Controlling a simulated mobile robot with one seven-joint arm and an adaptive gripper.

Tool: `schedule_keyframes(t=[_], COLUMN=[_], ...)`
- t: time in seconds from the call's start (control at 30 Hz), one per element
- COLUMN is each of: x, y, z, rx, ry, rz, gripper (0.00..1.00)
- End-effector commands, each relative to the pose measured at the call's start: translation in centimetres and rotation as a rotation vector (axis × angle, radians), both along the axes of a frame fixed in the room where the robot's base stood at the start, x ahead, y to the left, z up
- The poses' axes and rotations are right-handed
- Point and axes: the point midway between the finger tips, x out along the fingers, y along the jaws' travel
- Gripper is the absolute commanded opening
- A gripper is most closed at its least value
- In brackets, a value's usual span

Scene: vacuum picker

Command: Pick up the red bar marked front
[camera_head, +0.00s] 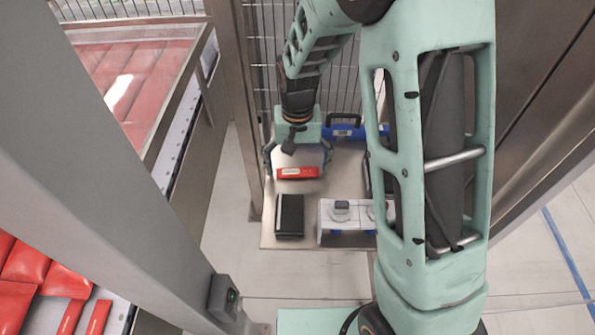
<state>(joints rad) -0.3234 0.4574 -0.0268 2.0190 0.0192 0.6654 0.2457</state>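The red bar (298,173) lies on the metal table below my gripper, with its long side across the picture. It has a small pale marking, too small to read. My gripper (297,163) points down over the bar. Its two fingers are spread wide, one beyond each end of the bar, and look apart from it. A grey surface shows just behind the red face. The gripper body hides part of the area behind the bar, and I cannot tell the fingertips' exact height.
A black box (290,216) and a white device with a grey knob (342,211) stand on the table (262,236) in front of the bar. A blue case (344,130) is at the back. A wire fence is behind, and metal posts stand on both sides. My arm covers the table's right side.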

Motion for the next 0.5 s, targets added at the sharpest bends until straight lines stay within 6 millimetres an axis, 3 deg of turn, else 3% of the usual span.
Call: schedule_keyframes(t=[0.07, 0.33, 0.5], x=[0.01, 0.01, 0.02], y=[0.0, 0.0, 0.0], z=[0.02, 0.03, 0.04], rx=[0.0, 0.0, 0.0], ry=[0.0, 0.0, 0.0], rz=[0.0, 0.0, 0.0], gripper=[0.79, 0.49, 0.48])
